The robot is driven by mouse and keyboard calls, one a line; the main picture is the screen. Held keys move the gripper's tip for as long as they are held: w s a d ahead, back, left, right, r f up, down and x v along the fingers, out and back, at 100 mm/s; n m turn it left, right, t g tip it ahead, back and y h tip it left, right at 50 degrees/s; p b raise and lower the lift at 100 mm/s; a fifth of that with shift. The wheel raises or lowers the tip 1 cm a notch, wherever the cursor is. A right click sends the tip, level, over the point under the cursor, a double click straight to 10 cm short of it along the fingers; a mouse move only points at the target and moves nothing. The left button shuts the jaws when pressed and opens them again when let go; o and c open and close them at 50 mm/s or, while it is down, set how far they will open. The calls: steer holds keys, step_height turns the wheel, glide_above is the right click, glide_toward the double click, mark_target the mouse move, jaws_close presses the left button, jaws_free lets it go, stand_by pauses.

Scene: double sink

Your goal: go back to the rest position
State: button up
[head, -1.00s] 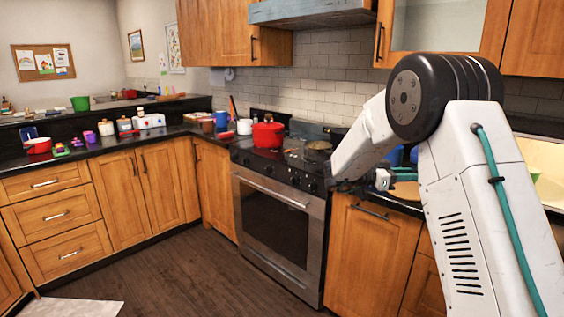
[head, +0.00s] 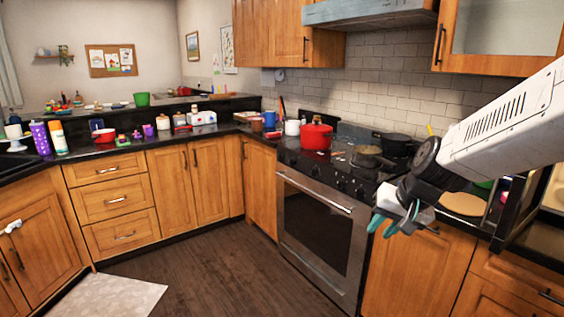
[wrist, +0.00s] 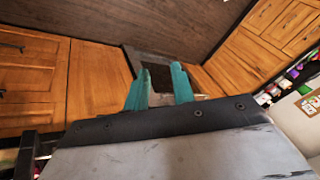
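My gripper (head: 392,222) hangs in front of the counter edge, to the right of the oven, with its teal fingers pointing down and out over the floor side. In the wrist view my gripper (wrist: 160,82) shows two teal fingers apart with nothing between them, so it is open and empty. My white arm reaches in from the right side of the head view. The oven (wrist: 158,76) shows beyond the fingertips in the wrist view.
The stove (head: 330,205) holds a red pot (head: 316,136) and dark pans (head: 398,145). A round tan board (head: 461,204) lies on the right counter beneath my arm. A dark-framed appliance (head: 515,205) stands at the far right.

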steer(key=s+d+r+n+g+h, duration=0.1)
steer(key=s+d+r, duration=0.1)
steer(key=s, duration=1.2)
steer(key=s+d+r+n+g+h, duration=0.1)
steer(key=s+d+r+g, duration=0.1)
steer(key=s, duration=1.2)
steer(key=shift+n+h, duration=0.4)
steer(key=shift+r, duration=0.1)
